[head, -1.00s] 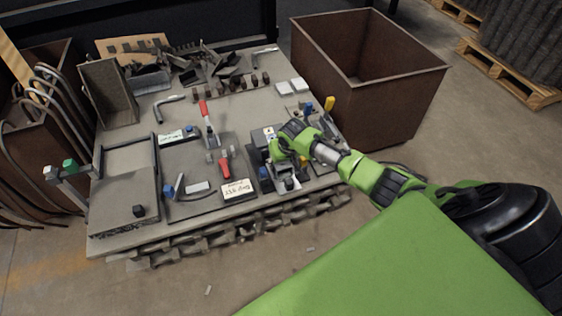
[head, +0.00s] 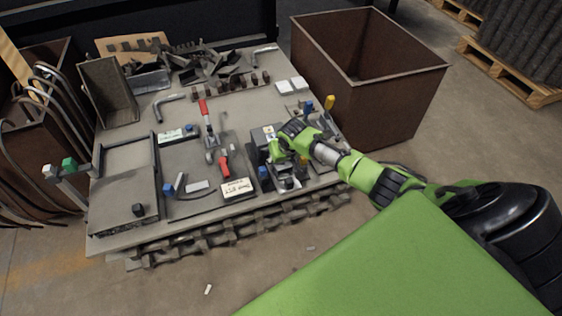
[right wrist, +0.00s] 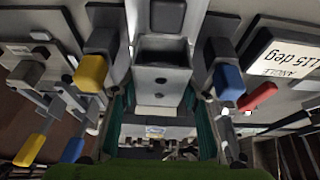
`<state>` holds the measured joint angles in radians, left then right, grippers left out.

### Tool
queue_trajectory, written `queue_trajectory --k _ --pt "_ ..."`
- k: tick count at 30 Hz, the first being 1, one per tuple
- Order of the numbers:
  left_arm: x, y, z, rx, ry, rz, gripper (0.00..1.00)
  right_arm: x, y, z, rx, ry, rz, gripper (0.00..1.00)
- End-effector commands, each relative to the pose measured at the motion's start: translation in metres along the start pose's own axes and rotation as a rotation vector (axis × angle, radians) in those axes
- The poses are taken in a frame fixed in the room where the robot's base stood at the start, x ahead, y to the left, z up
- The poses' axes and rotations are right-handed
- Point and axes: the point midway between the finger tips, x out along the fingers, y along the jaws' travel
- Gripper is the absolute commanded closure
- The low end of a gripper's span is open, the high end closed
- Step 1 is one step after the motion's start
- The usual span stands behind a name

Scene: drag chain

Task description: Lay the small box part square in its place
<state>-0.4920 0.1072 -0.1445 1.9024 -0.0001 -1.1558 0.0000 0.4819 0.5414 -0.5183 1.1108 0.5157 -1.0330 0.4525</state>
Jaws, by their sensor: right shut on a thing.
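The small box part (right wrist: 163,72) is a grey open-topped metal box with two dark holes in its face, in the middle of the right wrist view. My right gripper (right wrist: 162,120) is shut on it, with a teal-padded finger on each side. In the head view my right gripper (head: 287,168) is low over the fixture (head: 264,133) at the front right of the table, and its hand hides most of the part. I cannot tell whether the part touches the fixture or is fully square. My left gripper is not in view.
Clamps with a yellow handle (right wrist: 91,72) and a blue handle (right wrist: 229,82) stand close on both sides of the part. A red-handled clamp (head: 223,166) and an angle label (head: 237,189) lie left of the hand. A large rusty bin (head: 392,105) stands behind right.

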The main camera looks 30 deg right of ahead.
Motion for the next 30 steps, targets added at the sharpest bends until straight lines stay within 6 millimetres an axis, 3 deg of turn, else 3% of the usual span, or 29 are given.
queue_trajectory --k 1,2,3,4,17,23,30 --pt "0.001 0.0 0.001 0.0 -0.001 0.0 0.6 0.0 0.0 -0.001 0.0 0.001 -0.001 0.85" --pt "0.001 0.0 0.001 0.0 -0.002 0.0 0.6 0.0 0.0 -0.001 0.0 0.001 -0.001 0.54" --pt "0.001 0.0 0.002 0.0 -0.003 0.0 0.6 0.0 0.0 -0.001 0.0 0.001 -0.001 0.43" --pt "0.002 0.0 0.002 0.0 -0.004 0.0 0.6 0.0 0.0 -0.001 0.0 0.001 0.0 0.39" --pt "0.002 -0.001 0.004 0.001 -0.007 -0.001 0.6 -0.004 0.0 0.0 -0.001 0.0 -0.001 0.39" --pt "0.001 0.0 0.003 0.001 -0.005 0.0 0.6 -0.028 0.0 0.0 -0.002 0.002 -0.001 0.39" --pt "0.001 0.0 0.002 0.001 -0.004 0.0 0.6 -0.074 0.0 -0.001 -0.002 0.003 -0.001 0.39"
